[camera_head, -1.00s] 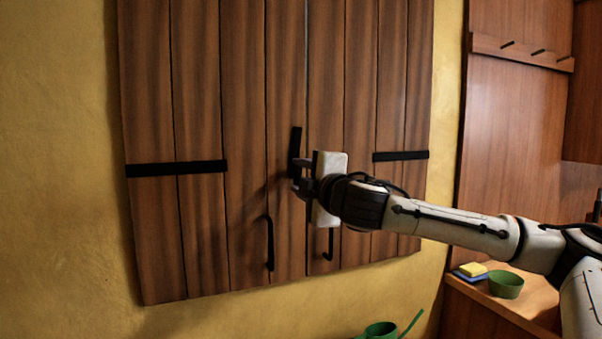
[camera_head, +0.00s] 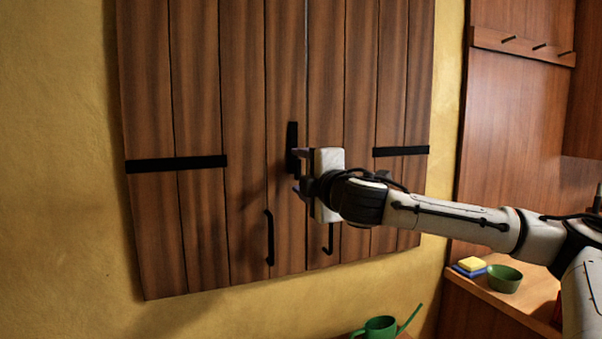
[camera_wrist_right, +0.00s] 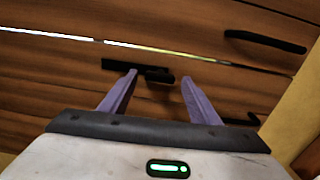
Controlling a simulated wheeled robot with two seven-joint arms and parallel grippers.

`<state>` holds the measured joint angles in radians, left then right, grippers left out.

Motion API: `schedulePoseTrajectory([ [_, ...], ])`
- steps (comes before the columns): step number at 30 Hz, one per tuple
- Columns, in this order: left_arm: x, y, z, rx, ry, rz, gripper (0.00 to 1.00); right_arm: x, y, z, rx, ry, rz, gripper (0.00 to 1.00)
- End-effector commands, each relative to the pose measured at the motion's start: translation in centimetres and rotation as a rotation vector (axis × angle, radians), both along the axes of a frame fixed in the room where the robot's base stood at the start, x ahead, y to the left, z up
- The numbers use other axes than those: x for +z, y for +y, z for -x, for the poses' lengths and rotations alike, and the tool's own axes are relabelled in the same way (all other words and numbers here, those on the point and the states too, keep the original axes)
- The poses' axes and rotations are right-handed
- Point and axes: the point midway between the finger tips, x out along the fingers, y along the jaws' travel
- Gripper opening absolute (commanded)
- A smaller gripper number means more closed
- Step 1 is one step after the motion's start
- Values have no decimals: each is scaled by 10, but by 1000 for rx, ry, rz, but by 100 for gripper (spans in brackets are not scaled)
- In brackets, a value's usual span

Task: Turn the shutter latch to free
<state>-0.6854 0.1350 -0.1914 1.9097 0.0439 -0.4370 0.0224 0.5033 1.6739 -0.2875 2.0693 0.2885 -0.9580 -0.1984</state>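The black shutter latch (camera_head: 292,140) is a bar standing about upright on the brown plank shutters (camera_head: 200,110), just left of the gap between the two leaves. My right gripper (camera_head: 298,172) is at the latch's lower end, with its fingers apart. In the right wrist view, the purple fingers of my right gripper (camera_wrist_right: 159,77) are spread, and the latch (camera_wrist_right: 120,65) reaches across between their tips. I cannot tell whether a finger touches it. The gripper's pale body hides part of the right leaf. My left gripper is not in view.
Two black pull handles (camera_head: 269,238) (camera_head: 330,240) sit low on the leaves. A green watering can (camera_head: 381,327) stands below the shutters. At right, a wooden counter (camera_head: 530,301) holds a green bowl (camera_head: 504,279) and a yellow sponge (camera_head: 471,264). The yellow wall (camera_head: 60,150) at left is clear.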

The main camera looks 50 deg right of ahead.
Motion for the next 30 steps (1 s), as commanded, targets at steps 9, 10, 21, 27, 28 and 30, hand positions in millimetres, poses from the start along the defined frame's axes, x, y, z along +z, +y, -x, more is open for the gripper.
schedulePoseTrajectory([
  [9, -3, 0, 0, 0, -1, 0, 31, -1, 2, 2, 2, -2, -1, 56],
  [10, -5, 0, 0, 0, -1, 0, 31, -1, 3, 4, 2, -3, -1, 56],
  [21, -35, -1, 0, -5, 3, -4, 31, -1, 28, 55, -1, -5, 5, 56],
  [27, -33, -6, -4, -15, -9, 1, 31, 0, 42, 82, 0, -3, 1, 56],
  [28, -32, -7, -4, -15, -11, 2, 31, 0, 44, 85, 1, -2, 1, 56],
  [30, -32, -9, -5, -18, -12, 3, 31, 0, 46, 89, 0, -1, 0, 56],
])
